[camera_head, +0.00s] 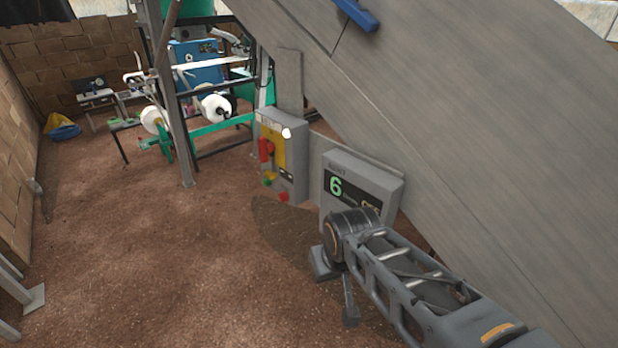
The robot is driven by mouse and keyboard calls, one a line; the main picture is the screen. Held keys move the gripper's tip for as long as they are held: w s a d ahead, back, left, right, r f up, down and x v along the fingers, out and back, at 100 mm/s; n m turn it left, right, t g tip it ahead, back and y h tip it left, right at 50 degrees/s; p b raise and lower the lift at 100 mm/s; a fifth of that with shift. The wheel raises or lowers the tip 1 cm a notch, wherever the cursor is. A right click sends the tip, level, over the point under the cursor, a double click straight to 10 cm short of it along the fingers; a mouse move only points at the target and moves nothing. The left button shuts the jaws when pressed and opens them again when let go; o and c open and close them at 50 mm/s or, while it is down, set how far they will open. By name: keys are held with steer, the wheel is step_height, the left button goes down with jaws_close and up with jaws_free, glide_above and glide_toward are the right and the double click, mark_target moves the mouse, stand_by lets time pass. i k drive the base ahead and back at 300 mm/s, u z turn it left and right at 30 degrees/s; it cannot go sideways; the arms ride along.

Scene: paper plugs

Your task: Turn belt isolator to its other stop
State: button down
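The belt isolator is a red handle (265,149) on a yellow plate (279,150), on the front of a grey control box (291,172). The handle looks roughly upright, but its exact angle is too small to tell. Green and red buttons sit below it on the same box. My arm reaches in from the lower right. My gripper (338,290) points down and away, low and to the right of the isolator, clearly apart from it. A dark finger shows at its lower end; the wrist hides part of the gripper, so its opening is unclear.
A grey display box (362,186) reading 6 stands between the control box and my wrist. A large grey sloping panel (470,130) fills the right. A steel post (170,100) and green-framed machine stand behind left. The brown floor (140,250) at left is clear.

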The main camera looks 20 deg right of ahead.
mark_target(265, 147)
steer(key=z, duration=0.05)
steer(key=k, duration=0.35)
steer(key=u, duration=1)
steer(key=i, duration=1.2)
steer(key=z, duration=0.45)
